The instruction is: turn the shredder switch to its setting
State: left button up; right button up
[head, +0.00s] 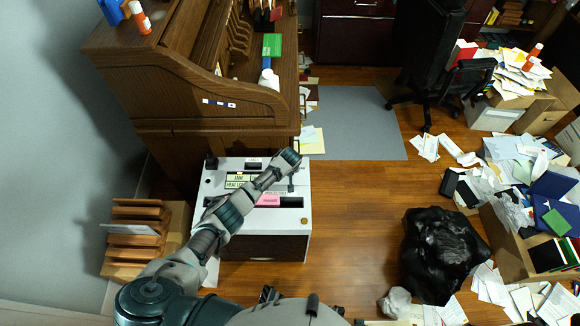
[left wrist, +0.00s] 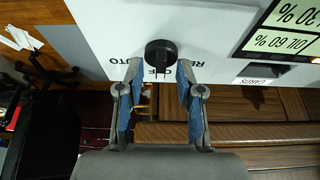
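The shredder (head: 235,220) is a white-topped box beside the wooden desk, with printed labels and a slot on its top. Its switch (left wrist: 160,54) is a round black knob with a raised grip, seen close in the left wrist view. Which setting the knob points to is hard to tell. My left gripper (left wrist: 158,70) is open, its two blue-padded fingertips apart on either side of the knob's lower edge. In the head view, my left gripper (head: 290,175) is over the right part of the shredder top. My right gripper is not identifiable.
The wooden desk (head: 190,60) stands directly behind the shredder. A wooden rack (head: 135,235) is to its left. A black trash bag (head: 440,255) and scattered papers lie to the right, with bare floor (head: 355,205) between.

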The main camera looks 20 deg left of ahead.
pick_arm(q)
jog(key=v, duration=1.1)
jog(key=s+d+f+m+h, duration=0.15)
jog(key=s+f, duration=0.25)
jog(key=s, duration=0.6)
jog(key=s+d+f+m+h, duration=0.1)
jog(key=s+d+f+m, duration=0.15)
jog(key=s, duration=0.75)
jog(key=s+a+r+m+g, duration=0.1)
jog(key=s+a, duration=0.3)
jog(key=s, duration=0.5)
jog(key=s+a+r, duration=0.2)
jog(key=s+a, duration=0.1)
jog(key=s, duration=0.6)
jog(key=s+f, duration=0.3)
jog(key=f, duration=1.3)
jog(key=s+a+f+g+y, duration=0.1)
jog(key=s+f, duration=0.3)
jog(key=f, duration=1.1)
jog(key=shift+f+g, duration=0.3)
jog(key=shift+f, duration=0.05)
